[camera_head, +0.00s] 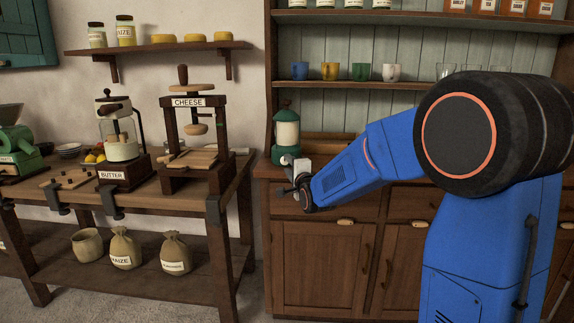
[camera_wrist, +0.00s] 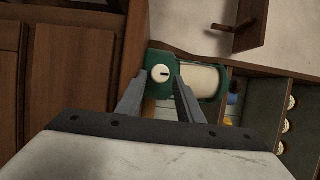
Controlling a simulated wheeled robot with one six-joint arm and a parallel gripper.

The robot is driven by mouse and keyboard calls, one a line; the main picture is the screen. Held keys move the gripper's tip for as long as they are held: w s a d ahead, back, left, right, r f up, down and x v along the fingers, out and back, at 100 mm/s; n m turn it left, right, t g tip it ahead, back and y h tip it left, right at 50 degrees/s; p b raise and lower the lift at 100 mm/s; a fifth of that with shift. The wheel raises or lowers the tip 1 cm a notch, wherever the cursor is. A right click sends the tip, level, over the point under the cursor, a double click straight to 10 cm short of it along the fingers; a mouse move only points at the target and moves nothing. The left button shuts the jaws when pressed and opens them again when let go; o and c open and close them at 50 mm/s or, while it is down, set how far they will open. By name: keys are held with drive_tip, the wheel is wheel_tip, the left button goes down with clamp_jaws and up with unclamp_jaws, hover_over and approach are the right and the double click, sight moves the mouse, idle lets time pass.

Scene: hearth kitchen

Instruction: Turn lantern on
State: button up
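The lantern (camera_head: 286,131) stands upright at the left end of the dresser counter, with a green top and base and a pale cream middle. In the wrist view the lantern (camera_wrist: 203,81) lies sideways, and a round cream knob (camera_wrist: 162,74) with a short dark mark shows on its green base. My gripper (camera_head: 291,162) is in front of the lantern's base. In the wrist view my gripper (camera_wrist: 161,79) is open, with one finger on each side of the knob. I cannot tell whether the fingers touch it. The glass looks pale, with no clear glow.
The wooden dresser (camera_head: 320,265) has shelves above with mugs, glasses and jars. A workbench (camera_head: 130,187) on the left carries a cheese press (camera_head: 188,130) and a butter churn (camera_head: 122,150). Sacks sit on its lower shelf. A wall shelf (camera_head: 160,46) hangs above.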

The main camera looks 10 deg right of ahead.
drive_tip(key=shift+w+a, duration=0.1)
drive_tip(key=shift+w, duration=1.2)
drive_tip(key=c, duration=0.8)
